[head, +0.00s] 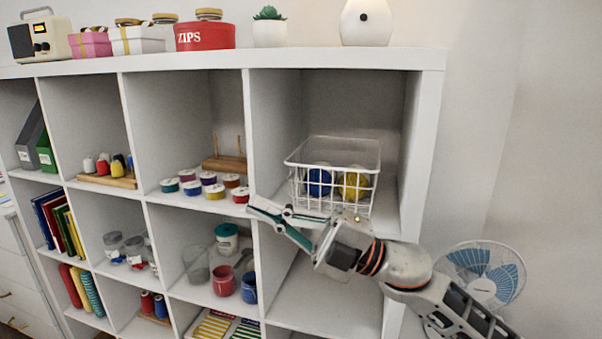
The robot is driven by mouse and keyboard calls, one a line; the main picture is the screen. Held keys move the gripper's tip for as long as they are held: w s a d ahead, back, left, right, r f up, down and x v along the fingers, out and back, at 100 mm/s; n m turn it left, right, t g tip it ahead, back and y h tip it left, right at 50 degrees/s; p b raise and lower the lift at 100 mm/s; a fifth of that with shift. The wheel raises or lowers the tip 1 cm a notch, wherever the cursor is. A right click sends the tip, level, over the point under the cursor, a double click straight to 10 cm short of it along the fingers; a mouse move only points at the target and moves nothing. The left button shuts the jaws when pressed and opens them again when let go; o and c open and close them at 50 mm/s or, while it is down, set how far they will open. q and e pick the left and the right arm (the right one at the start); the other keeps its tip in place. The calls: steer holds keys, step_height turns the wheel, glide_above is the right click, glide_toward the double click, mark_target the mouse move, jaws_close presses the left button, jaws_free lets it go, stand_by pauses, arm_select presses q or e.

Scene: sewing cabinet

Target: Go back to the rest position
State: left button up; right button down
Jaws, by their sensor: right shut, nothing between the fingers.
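My right gripper (252,210) reaches in from the lower right in the head view. It is shut and empty, in front of the shelf edge below a white wire basket (335,149). The basket stands in the upper right compartment of the white cabinet (424,130). The gripper hides part of the shelf edge under the basket. My left gripper does not show.
Several round tins (189,188) and a wooden rack (225,164) stand left of the basket. A red ZIPS box (205,36) and a white vase (366,22) stand on top. A blue-bladed fan (484,270) is at the right, behind my arm. The compartment below the basket looks empty.

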steer(key=w+d+f+m+t+h, duration=0.1)
steer(key=d+f+m+t+h, duration=0.4)
steer(key=f+m, duration=0.4)
steer(key=d+f+m+t+h, duration=0.4)
steer(key=d+f+m, duration=0.15)
steer(key=f, duration=0.65)
steer(key=w+d+f+m+t+h, duration=0.1)
steer(key=d+f+m+t+h, duration=0.4)
steer(key=f+m, duration=0.4)
steer(key=s+d+f+m+g+h, duration=0.1)
steer(key=s+d+f+g+h, duration=0.1)
steer(key=s+f, duration=0.4)
steer(key=s+d+f+m+g+h, duration=0.1)
steer(key=s+d+f, duration=0.4)
steer(key=f, duration=0.6)
steer(key=s+d+f+m+g+h, duration=0.2)
steer(key=s+d+f+m+g, duration=0.1)
steer(key=s+f, duration=0.6)
steer(key=shift+d+f+h, duration=0.25)
steer(key=shift+f+h, duration=0.05)
